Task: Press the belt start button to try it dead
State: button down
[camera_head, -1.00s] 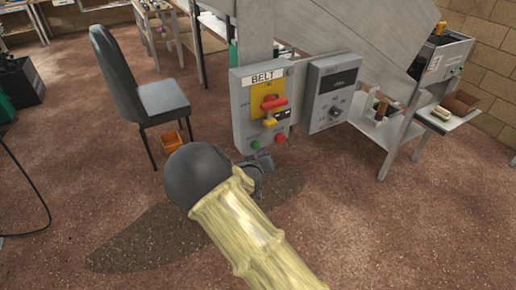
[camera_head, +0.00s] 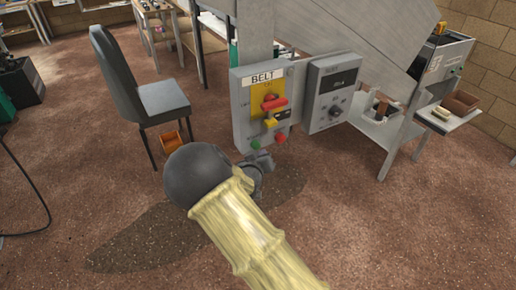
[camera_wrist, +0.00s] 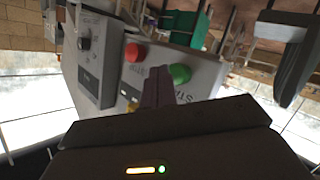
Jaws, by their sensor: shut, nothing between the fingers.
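The grey belt panel (camera_head: 242,118), labelled BELT, is fixed to a metal leg. Its green start button (camera_head: 256,144) is at the lower left and a red button (camera_head: 281,136) is to its right. Above them is a red rotary handle (camera_head: 273,104) on a yellow plate, with a small yellow and black item hanging below. My gripper (camera_head: 259,157) is shut and empty, just below the green button. In the wrist view, the panel looks upside down, and the closed fingertips (camera_wrist: 158,82) are close beside the green button (camera_wrist: 180,73). I cannot tell whether they touch it.
A grey box with a dial and display (camera_head: 332,92) is mounted right of the panel. A sloping metal chute (camera_head: 372,35) is above. A dark chair (camera_head: 160,100) and an orange bin (camera_head: 170,139) stand to the left. The floor in front is open.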

jog(key=shift+w, duration=0.1)
jog(key=shift+w+a, duration=0.25)
jog(key=shift+w+a+p, duration=0.25)
jog(key=shift+w+p, duration=0.1)
jog(key=shift+w, duration=0.05)
dwell(1.2)
jog(key=shift+s, duration=0.1)
jog(key=shift+s+d, duration=0.5)
jog(key=shift+s, duration=0.15)
jog(key=s+d, duration=0.2)
jog(key=s, duration=0.2)
jog(key=shift+s+d+b, duration=0.1)
jog(key=shift+d+b, duration=0.25)
jog(key=shift+d, duration=0.05)
jog(key=shift+d, duration=0.1)
dwell(0.7)
